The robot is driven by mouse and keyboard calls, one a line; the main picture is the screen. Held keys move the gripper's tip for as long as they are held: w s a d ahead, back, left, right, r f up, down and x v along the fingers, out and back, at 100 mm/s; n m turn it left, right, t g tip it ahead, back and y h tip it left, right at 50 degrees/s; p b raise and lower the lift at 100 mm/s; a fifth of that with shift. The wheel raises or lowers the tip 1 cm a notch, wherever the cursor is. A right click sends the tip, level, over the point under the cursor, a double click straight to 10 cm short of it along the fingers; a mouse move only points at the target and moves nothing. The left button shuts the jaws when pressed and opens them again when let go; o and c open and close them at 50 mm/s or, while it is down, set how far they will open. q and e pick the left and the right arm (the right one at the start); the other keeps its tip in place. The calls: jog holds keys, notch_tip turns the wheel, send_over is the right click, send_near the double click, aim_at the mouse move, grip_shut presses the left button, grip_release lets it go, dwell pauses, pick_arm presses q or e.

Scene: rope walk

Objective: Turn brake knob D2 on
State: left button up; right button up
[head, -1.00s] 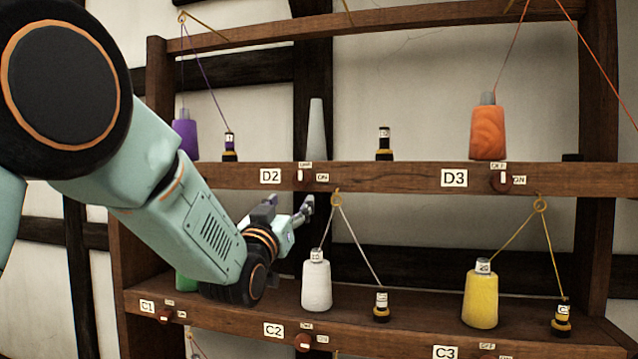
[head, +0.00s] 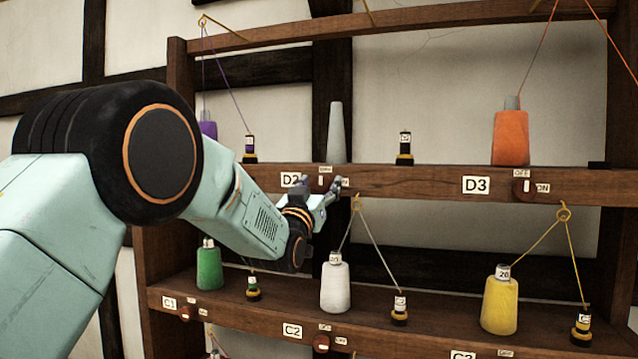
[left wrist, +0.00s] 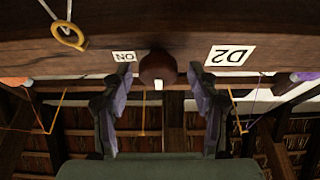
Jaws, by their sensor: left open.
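The brake knob D2 (left wrist: 158,68) is a round dark red-brown knob on the shelf's front edge. It shows upside down in the left wrist view, beside the ON label (left wrist: 124,57) and D2 label (left wrist: 230,55). Its white mark points down there, on the side away from the shelf edge's face. In the head view the D2 label (head: 290,180) shows, but the knob is largely hidden by my fingers. My left gripper (head: 327,190) is open, one finger on each side of the knob, with gaps visible. My right gripper is in no view.
The upper shelf (head: 420,181) carries a grey cone (head: 336,132) above D2 and an orange spool (head: 510,137) by the D3 knob (head: 522,187). White (head: 335,287) and yellow (head: 499,304) spools stand below. A cord ring (left wrist: 70,35) hangs close to my left gripper.

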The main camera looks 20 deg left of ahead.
pick_arm(q)
jog(key=shift+s+d+r, duration=0.15)
jog(key=shift+s+d, duration=0.05)
jog(key=shift+s, duration=0.1)
jog(key=shift+w+a+f, duration=0.15)
jog(key=shift+w+f, duration=0.15)
jog(key=shift+w, duration=0.25)
jog(key=c, duration=0.5)
jog(key=shift+r, duration=0.1)
jog(key=c, duration=0.6)
jog(key=shift+c, duration=0.2)
